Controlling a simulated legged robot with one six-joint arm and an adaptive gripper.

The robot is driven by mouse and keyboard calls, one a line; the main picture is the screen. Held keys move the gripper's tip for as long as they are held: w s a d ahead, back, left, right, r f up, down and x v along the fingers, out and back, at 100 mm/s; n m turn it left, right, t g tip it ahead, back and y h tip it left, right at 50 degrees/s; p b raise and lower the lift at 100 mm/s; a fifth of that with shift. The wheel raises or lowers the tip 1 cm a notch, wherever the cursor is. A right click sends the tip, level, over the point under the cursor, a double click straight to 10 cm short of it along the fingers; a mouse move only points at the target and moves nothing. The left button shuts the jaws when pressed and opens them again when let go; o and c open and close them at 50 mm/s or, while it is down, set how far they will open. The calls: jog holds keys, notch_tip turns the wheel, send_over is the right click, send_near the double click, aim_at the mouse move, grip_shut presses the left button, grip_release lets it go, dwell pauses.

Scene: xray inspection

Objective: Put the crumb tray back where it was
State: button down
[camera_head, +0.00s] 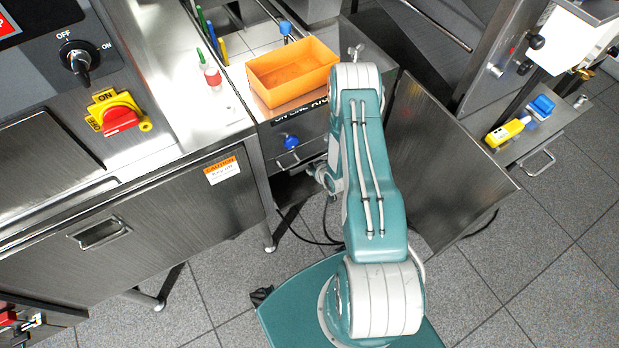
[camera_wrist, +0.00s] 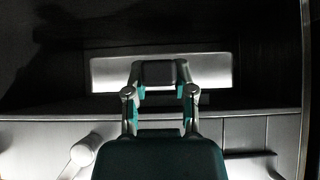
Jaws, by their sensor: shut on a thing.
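My gripper (camera_wrist: 160,75) reaches forward in the wrist view, its fingers close together at a pale metal piece (camera_wrist: 108,73) in a dark recess. In the head view my arm reaches toward the low opening under the narrow middle unit (camera_head: 302,128). My fingers and the tray are hidden there behind my arm and the unit.
A steel door (camera_head: 445,160) stands open to the right of my arm. A steel cabinet (camera_head: 150,225) bounds the left. An orange bin (camera_head: 293,72) sits on the middle unit. A cable lies on the floor below. A yellow device (camera_head: 507,131) lies on the right shelf.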

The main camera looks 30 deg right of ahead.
jog(key=f, duration=0.2)
jog(key=w+a, duration=0.1)
jog(key=shift+f, duration=0.4)
notch_tip(320, 180, down, 4)
jog(key=shift+d+r, duration=0.1)
jog(key=shift+w+f, duration=0.2)
jog(key=shift+f, duration=0.05)
jog(key=shift+c, duration=2.2)
grip_release()
